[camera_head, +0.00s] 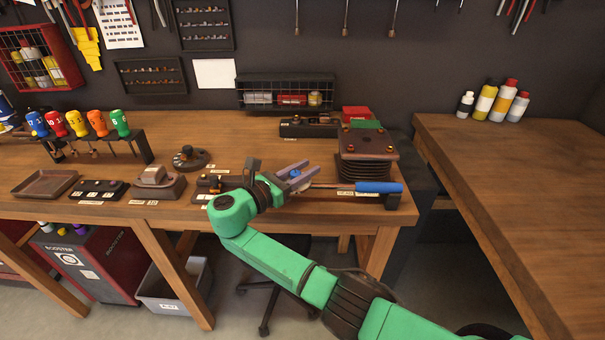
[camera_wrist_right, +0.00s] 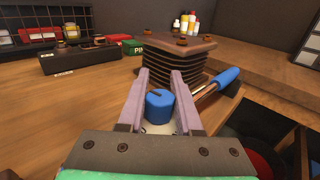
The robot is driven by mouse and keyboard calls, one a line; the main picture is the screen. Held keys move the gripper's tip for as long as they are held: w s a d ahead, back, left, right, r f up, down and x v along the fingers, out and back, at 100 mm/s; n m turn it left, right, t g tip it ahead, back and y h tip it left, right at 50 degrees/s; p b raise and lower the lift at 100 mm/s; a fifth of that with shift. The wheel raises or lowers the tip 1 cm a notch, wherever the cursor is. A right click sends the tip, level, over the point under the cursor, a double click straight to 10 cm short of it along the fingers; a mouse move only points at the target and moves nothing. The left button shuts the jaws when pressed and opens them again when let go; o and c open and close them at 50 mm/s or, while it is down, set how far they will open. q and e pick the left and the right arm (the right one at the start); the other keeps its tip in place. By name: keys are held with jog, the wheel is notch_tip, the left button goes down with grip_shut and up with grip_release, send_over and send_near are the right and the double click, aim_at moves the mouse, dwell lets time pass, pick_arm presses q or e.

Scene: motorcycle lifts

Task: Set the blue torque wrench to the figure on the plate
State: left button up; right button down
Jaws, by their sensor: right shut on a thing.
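The blue torque wrench (camera_head: 378,187) lies at the front right of the workbench, its blue grip to the right on a dark rest and its thin shaft running left. The grip also shows in the wrist view (camera_wrist_right: 228,78). My right gripper (camera_head: 296,174) is at the shaft's left end, its pale fingers closed around a short blue knob (camera_wrist_right: 158,105) with a dark mark on top. Whether the knob joins the shaft is hidden. A small white plate (camera_head: 345,193) sits below the shaft; its figure is too small to read. My left gripper is not in view.
A dark finned block (camera_head: 366,150) stands just behind the wrench. A dark fixture (camera_head: 218,184) and a round dial-like piece (camera_head: 190,158) stand to the left. A rack of coloured-handled drivers (camera_head: 100,138) is farther left. The right-hand bench (camera_head: 520,180) is mostly clear.

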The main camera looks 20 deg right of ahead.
jog(key=shift+s+d+m+g+h+b, duration=0.15)
jog(key=shift+m+g+h+b, duration=0.45)
jog(key=shift+m+g+b, duration=0.6)
jog(key=shift+s+p, duration=0.1)
jog(key=shift+p, duration=0.2)
jog(key=c, duration=0.6)
grip_release()
